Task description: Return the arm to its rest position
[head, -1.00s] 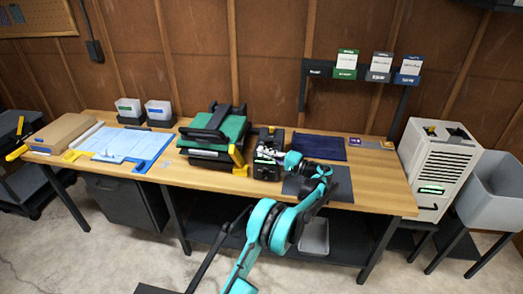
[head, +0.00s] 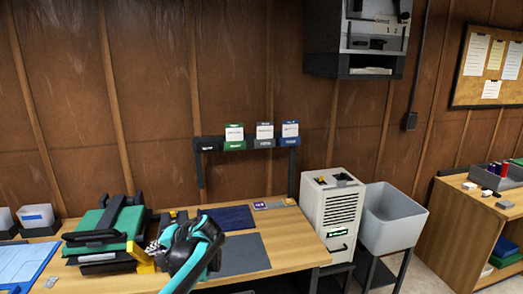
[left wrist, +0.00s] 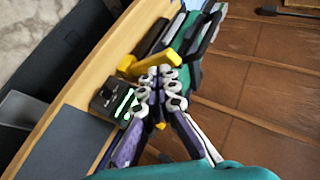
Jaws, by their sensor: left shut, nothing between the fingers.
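My left arm, teal and black, rises from the bottom of the head view in front of the workbench (head: 245,280). Its left gripper (head: 160,243) is partly hidden by the arm's own wrist. In the left wrist view the left gripper (left wrist: 161,82) has its fingers together with nothing between them. The fingers appear over the bench, near a small black device (left wrist: 113,98) with a green light and a yellow part (left wrist: 150,62). I cannot tell the exact gap to them. My right gripper is in neither view.
A green-and-black press-like stack (head: 105,225) stands left of the arm. A dark mat (head: 240,255) and a navy cloth (head: 230,217) lie right of it. A white slatted unit (head: 335,212) and a grey bin (head: 392,220) stand past the bench's right end.

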